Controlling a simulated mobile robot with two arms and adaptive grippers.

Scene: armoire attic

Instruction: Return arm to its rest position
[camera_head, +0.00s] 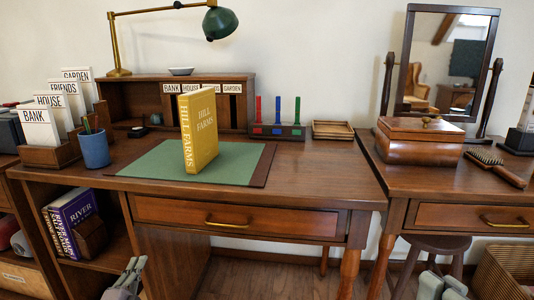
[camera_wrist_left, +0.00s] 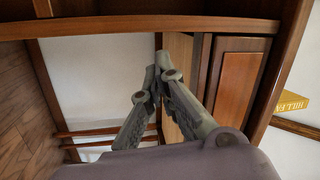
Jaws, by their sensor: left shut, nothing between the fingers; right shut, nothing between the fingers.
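My left gripper (camera_head: 136,266) is low in front of the desk, at the bottom left of the head view. It is below the desktop, beside the open shelf with the books. In the left wrist view its fingers (camera_wrist_left: 155,82) come together with nothing between them, and the desk's underside shows beyond. My right gripper (camera_head: 442,282) is at the bottom right of the head view, in front of the stool and below the right table's drawer. It is shut and holds nothing visible. Most of both arms is outside the head view.
The desk (camera_head: 300,190) carries a yellow book (camera_head: 199,130) standing on a green mat (camera_head: 240,165), a blue cup (camera_head: 94,150) and card holders. Books (camera_head: 75,212) stand in the shelf below. A stool (camera_head: 440,243) and a wicker basket (camera_head: 505,270) are near my right gripper.

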